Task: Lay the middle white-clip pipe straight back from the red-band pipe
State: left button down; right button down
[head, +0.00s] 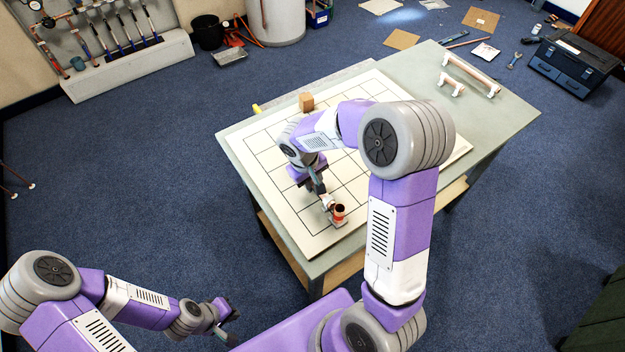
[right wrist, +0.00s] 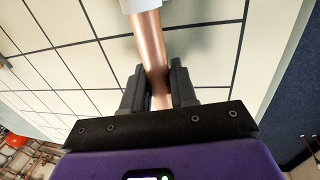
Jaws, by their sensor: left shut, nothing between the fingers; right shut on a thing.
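The red-band pipe (head: 338,214) is a short copper piece with a red band, near the front corner of the white gridded board (head: 290,225). My right gripper (right wrist: 160,90) is shut on a copper pipe (right wrist: 151,45) with a white clip (right wrist: 140,5) at its far end, over the board. In the head view my right gripper is partly hidden by its own arm, and a white clip (head: 327,202) shows just beside the red-band pipe. I cannot tell whether they touch. My left gripper (head: 228,334) is shut and empty, low and away from the table.
A long copper pipe with white clips (head: 471,74) and a shorter one (head: 451,86) lie at the table's back right. A wooden block (head: 306,102) and a small yellow thing (head: 257,108) are at the board's back edge. Much of the board is clear.

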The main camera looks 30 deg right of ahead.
jog(key=shift+f, duration=0.25)
jog(key=c, duration=0.8)
grip_release()
jog(key=shift+r, duration=0.1)
jog(key=shift+r+p, duration=3.4)
jog(key=shift+r, duration=1.1)
